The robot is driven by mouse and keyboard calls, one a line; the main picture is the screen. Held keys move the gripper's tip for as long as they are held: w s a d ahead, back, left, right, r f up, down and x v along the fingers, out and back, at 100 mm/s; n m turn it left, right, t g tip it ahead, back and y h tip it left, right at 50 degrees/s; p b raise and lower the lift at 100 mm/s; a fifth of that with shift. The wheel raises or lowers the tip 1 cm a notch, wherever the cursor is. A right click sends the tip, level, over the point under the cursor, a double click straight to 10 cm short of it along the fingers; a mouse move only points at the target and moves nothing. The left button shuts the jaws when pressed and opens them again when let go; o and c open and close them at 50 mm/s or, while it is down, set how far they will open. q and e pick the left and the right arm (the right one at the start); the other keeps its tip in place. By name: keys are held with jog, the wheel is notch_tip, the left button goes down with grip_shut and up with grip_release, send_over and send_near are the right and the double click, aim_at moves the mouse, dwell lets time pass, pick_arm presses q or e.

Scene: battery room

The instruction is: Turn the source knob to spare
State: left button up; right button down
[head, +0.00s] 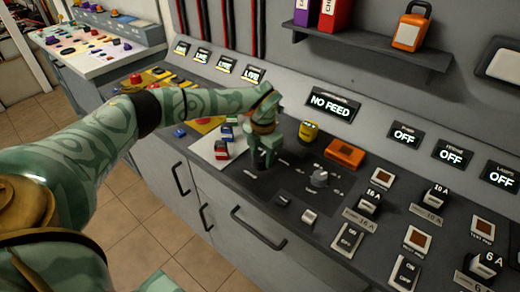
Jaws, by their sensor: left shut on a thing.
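My left gripper (262,163) reaches down onto the dark panel (285,203) in the middle of the console. Its fingers are shut on a dark knob, which they mostly hide. I take this for the source knob; the small markings around it are too small to read, so I cannot tell where it points. A second, grey rotary knob (320,178) stands uncovered to the right on the same panel. The display (332,105) above reads NO FEED. My right gripper is not in view.
A yellow piece (308,131) and an orange box (344,154) stand behind the grey knob. Small red and blue blocks (223,147) are left of my gripper. Switches and breakers (369,200) fill the right. Three displays, including one (406,136), read OFF. A shelf (370,45) overhangs the back.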

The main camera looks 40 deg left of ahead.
aim_at(262, 157)
pick_arm(q)
jog(key=m+p, duration=0.1)
jog(key=m, duration=0.1)
jog(key=m+p, duration=0.1)
jog(key=m, duration=0.1)
jog(key=shift+r+m, duration=0.2)
jog(key=shift+m, duration=0.1)
jog(key=m+p, duration=0.2)
jog(key=m, duration=0.3)
jog(key=shift+f, duration=0.1)
jog(key=shift+m, duration=0.3)
jog(key=o, duration=1)
notch_tip(262, 157, up, 16)
jog(key=p, duration=0.3)
jog(key=shift+s, duration=0.25)
jog(key=shift+d, duration=0.15)
